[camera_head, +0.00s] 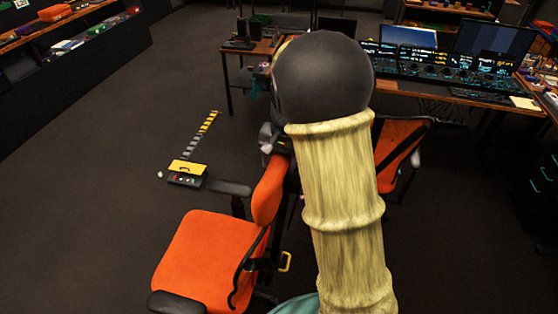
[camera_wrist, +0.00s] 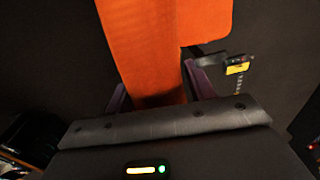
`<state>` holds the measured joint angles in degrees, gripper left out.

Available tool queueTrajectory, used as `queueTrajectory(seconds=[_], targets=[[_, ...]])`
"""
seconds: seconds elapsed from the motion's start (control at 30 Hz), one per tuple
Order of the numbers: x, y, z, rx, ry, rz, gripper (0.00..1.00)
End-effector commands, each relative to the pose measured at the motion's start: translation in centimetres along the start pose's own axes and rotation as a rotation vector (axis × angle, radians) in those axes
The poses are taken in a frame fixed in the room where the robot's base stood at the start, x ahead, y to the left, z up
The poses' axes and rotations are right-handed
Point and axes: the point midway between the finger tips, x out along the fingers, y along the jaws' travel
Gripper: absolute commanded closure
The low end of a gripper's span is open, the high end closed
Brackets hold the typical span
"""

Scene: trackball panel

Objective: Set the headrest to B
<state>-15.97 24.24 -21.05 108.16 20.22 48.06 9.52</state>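An orange office chair (camera_head: 208,255) stands in the lower left of the head view, its upright backrest (camera_head: 268,190) beside my arm. I cannot make out a separate headrest or a mark B. My gripper is largely hidden behind my arm in the head view. In the wrist view, the fingers of my gripper (camera_wrist: 160,92) stand apart on both sides of an orange strip (camera_wrist: 150,45), which looks like the chair's backrest. Whether they press on it I cannot tell. A yellow handle (camera_head: 286,261) shows low behind the backrest.
A second orange chair (camera_head: 394,150) stands to the right of my arm. A black and yellow box (camera_head: 187,171) with a striped strip lies on the floor at left; it also shows in the wrist view (camera_wrist: 237,68). A desk with monitors (camera_head: 450,88) stands back right.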

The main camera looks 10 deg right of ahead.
Motion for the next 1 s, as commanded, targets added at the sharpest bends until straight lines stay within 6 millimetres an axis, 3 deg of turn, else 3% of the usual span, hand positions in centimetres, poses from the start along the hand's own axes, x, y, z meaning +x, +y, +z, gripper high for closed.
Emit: queueTrajectory(seconds=[0.03, 0.23, 0.37, 0.63, 0.93, 0.97, 1.0], targets=[[0.0, -0.1, 0.0, -0.001, 0.000, 0.000, 0.56], [0.0, -0.1, 0.0, -0.002, 0.000, 0.000, 0.96], [-0.4, 0.0, 0.0, -0.001, 0.000, 0.000, 0.96], [-3.2, -0.1, 0.0, -0.002, 0.000, -0.001, 0.96], [-3.2, -0.1, -0.1, -0.003, 0.003, -0.001, 0.96], [-3.2, -0.1, -0.1, -0.003, 0.003, -0.001, 0.51], [-3.2, -0.1, -0.1, -0.003, 0.003, -0.001, 0.43]])
